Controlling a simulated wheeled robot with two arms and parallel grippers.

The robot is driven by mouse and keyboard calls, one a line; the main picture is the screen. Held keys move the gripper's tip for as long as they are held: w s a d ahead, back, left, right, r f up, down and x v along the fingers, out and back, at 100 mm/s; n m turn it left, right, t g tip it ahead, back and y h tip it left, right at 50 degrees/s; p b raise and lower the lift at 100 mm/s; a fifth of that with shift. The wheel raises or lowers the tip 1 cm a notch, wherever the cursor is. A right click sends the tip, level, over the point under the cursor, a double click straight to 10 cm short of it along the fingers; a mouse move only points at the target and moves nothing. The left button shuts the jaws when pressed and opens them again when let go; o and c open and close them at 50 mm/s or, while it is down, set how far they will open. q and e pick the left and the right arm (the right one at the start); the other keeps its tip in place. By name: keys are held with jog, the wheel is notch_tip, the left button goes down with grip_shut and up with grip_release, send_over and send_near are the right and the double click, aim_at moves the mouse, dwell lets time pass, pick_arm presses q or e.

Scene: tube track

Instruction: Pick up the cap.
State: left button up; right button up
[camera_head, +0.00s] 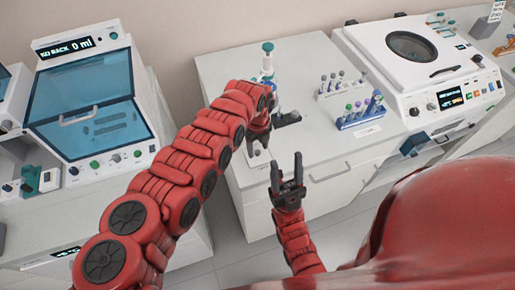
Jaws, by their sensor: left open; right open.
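My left gripper (258,143) is over the front left of the middle bench, partly hidden by its own wrist, with its jaws open. My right gripper (288,172) is open and empty, its fingers pointing up the picture, in front of the bench's front edge. A teal cap-like top (268,47) sits on an upright piece at the back of the bench, beyond my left gripper. Tubes with blue, green and purple caps stand in a rack (362,118) to the right. I cannot tell which of these is the task's cap; a small one near my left gripper could be hidden.
A second rack (343,85) with several tubes stands behind the first. A dark-based device (289,118) is close to the right of my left gripper. A white centrifuge-like machine (440,104) stands at right, and a blue-windowed cabinet (88,95) at left.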

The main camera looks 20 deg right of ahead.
pick_arm(q)
jog(key=shift+f, duration=0.65)
grip_shut()
jog(key=shift+r, duration=0.15)
